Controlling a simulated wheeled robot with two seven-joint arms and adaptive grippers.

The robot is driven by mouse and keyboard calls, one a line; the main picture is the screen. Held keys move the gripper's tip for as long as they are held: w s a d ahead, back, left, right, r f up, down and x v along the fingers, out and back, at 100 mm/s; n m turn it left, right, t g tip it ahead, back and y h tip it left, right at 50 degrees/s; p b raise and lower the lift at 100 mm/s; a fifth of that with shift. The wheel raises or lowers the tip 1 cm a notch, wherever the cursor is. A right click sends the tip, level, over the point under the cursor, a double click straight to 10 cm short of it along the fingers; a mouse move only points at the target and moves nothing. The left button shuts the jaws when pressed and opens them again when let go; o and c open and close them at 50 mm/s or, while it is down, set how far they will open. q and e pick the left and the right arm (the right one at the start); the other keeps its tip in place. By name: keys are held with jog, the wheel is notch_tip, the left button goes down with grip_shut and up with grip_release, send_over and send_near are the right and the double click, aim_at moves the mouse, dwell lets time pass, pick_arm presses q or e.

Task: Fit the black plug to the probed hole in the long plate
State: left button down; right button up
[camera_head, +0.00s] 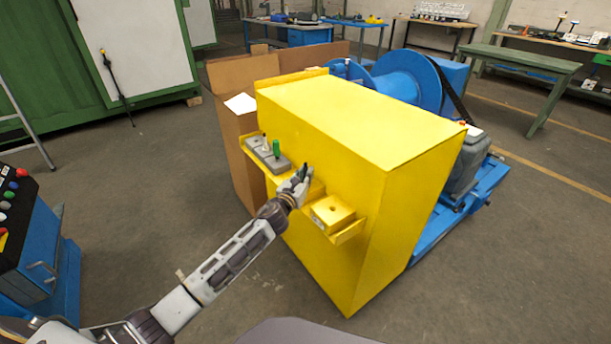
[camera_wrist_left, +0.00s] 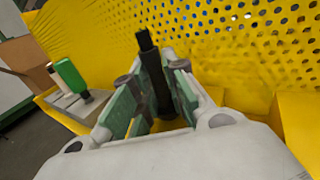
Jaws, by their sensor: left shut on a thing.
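My left gripper (camera_head: 297,178) is in front of the yellow housing, shut on a black plug (camera_head: 305,170). In the left wrist view the black plug (camera_wrist_left: 151,78) stands roughly upright between the two fingers (camera_wrist_left: 152,95), with its narrower tip up. A grey block (camera_head: 268,156) on the yellow ledge, to the left of the gripper, holds a green plug (camera_head: 276,148) and a pale plug (camera_head: 265,141). The green plug also shows in the left wrist view (camera_wrist_left: 70,75). I cannot tell which part is the long plate, and no probed hole can be made out. My right gripper is not in view.
A yellow block (camera_head: 333,211) with a small dark hole sits on the ledge right of the gripper. The yellow housing (camera_head: 345,115) rises behind; its face is perforated in the left wrist view (camera_wrist_left: 235,45). A cardboard box (camera_head: 233,150) stands at its left. The floor in front is clear.

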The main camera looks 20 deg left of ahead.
pick_arm(q)
jog(key=shift+f, duration=0.25)
jog(key=c, duration=1.4)
grip_release()
jog(key=shift+o, duration=0.2)
jog(key=shift+s, duration=0.1)
jog(key=s+a, duration=0.1)
jog(key=s, duration=1)
jog(key=shift+s+a, duration=0.3)
jog(key=shift+s, duration=0.05)
jog(key=shift+n, duration=0.3)
